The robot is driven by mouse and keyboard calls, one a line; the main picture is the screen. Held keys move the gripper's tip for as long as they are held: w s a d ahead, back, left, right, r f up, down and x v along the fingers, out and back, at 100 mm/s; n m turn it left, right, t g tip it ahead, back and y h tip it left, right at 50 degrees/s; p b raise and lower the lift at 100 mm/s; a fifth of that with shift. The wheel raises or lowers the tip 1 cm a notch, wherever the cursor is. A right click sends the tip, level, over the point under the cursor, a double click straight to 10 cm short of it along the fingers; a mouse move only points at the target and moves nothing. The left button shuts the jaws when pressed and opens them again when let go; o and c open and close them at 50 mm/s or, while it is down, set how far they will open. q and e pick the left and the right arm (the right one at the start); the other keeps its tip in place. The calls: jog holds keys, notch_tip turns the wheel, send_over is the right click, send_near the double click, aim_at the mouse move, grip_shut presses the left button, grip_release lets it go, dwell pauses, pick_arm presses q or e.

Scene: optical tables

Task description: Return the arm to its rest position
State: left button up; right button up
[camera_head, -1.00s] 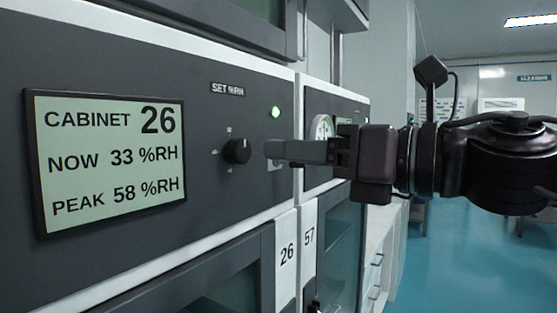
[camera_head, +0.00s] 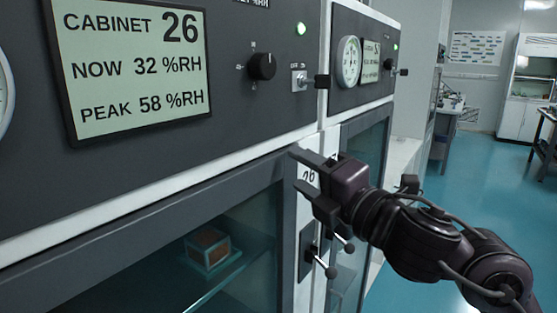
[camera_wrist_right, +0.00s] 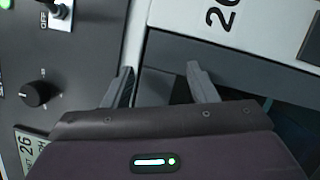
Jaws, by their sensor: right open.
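My right gripper (camera_head: 302,172) is open and empty in the head view, in front of the cabinet's lower edge and partly over the white "26" label. Its arm comes in from the lower right. In the right wrist view the two fingers (camera_wrist_right: 160,85) are apart with nothing between them. Cabinet 26's display (camera_head: 135,65) reads NOW 32 %RH and PEAK 58 %RH. The dark knob (camera_head: 262,66) and the toggle switch (camera_head: 299,80) are above the gripper and apart from it. A green lamp (camera_head: 300,29) is lit. My left gripper is out of view.
Below the gripper are door handles (camera_head: 328,270) that stick out. A glass door (camera_head: 225,250) shows a small brown box (camera_head: 208,247) inside. A second cabinet panel (camera_head: 345,95) stands to the right. Blue floor (camera_head: 480,170) is open at the right.

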jog(key=d+f+m+h, duration=0.3)
jog(key=f+m+h, duration=0.1)
jog(key=f+m, duration=0.4)
jog(key=d+f+m+h, duration=0.3)
jog(key=f+m, duration=0.3)
jog(key=f, duration=0.4)
jog(key=s+d+f+m+g+h, duration=0.2)
jog(key=s+d+f+m+g, duration=0.15)
jog(key=s+f, duration=0.45)
jog(key=s+d+f+m+g+h, duration=0.1)
jog(key=s+d+f+m+g, duration=0.35)
jog(key=f, duration=0.45)
jog(key=s+d+f+m+g+h, duration=0.15)
jog(key=s+f+m+g, duration=0.3)
jog(key=s+f, duration=0.45)
notch_tip(320, 180, down, 29)
jog(key=s, duration=0.2)
jog(key=s+d+f+g+p, duration=0.1)
jog(key=s+d+f, duration=0.2)
jog(key=s+f, duration=1.4)
jog(key=shift+s+g, duration=0.35)
jog(key=shift+s, duration=0.65)
